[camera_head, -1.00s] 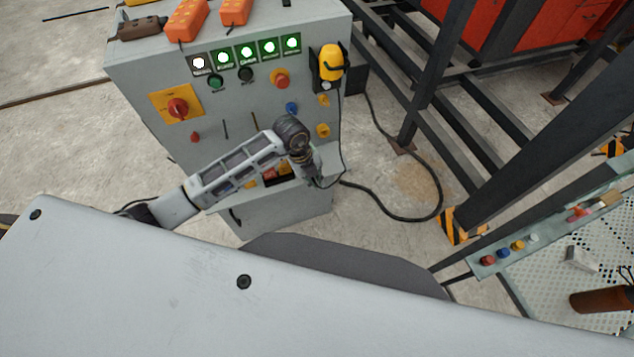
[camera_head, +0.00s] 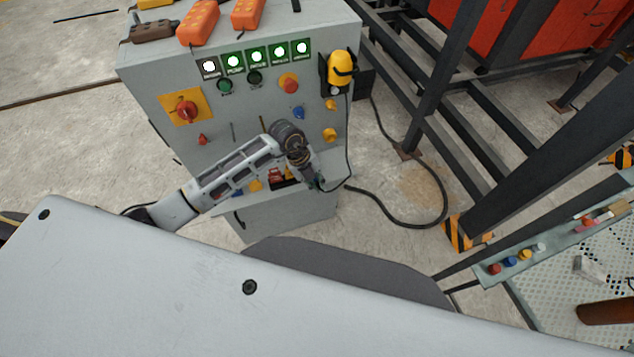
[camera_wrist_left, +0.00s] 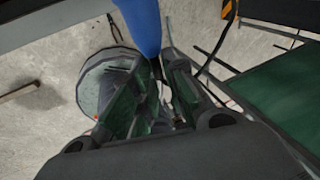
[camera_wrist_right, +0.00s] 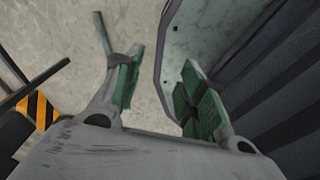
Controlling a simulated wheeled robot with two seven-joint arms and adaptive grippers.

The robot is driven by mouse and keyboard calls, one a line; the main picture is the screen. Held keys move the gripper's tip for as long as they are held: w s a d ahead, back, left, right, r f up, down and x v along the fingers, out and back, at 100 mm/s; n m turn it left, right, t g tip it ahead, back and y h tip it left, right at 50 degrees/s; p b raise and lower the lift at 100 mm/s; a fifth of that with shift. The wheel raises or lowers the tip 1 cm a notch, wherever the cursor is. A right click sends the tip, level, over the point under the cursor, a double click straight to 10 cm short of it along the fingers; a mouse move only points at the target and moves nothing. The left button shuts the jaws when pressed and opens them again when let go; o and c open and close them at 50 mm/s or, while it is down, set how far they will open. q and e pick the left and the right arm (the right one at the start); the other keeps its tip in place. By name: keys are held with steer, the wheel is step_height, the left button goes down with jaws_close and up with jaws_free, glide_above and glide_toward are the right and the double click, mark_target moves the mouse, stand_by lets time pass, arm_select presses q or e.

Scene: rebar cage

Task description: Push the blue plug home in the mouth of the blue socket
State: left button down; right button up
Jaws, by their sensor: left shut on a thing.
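A blue body (camera_wrist_left: 142,25), which looks like the blue plug, stands at the fingertips of my left gripper (camera_wrist_left: 155,68) in the left wrist view. The gripper is shut on it. In the head view this gripper (camera_head: 313,180) is low in front of the grey cabinet, near its ledge, and the plug is hidden there. A blue fitting (camera_head: 298,112) is on the cabinet front; another blue part (camera_head: 237,192) shows at the ledge. I cannot tell which is the socket, and no mouth is visible. My right gripper (camera_wrist_right: 160,68) is open and empty.
The grey cabinet (camera_head: 170,75) carries knobs, lit indicators and a yellow hanging device (camera_head: 341,68). A black cable (camera_head: 405,222) loops over the floor at its right. Dark steel posts (camera_head: 535,150) and a perforated bench (camera_head: 560,290) stand farther right.

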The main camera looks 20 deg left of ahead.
arm_select(q)
steer(key=shift+r, duration=0.1)
steer(key=shift+w+a, duration=0.15)
steer(key=shift+w, duration=0.1)
steer(key=shift+w+a+b, duration=0.25)
steer(key=shift+w+a, duration=0.4)
steer(key=shift+w, duration=0.3)
steer(key=shift+w+a+b, duration=0.25)
steer(key=shift+w+a, duration=0.35)
steer(key=shift+w, duration=0.3)
steer(key=shift+w+a, duration=0.2)
steer(key=shift+w, duration=0.05)
arm_select(e)
steer(key=shift+a+f, duration=0.15)
steer(key=shift+f, duration=0.5)
steer(key=shift+a, duration=0.4)
steer(key=shift+d+r, duration=0.1)
steer(key=shift+r, duration=0.1)
steer(key=shift+d, duration=0.25)
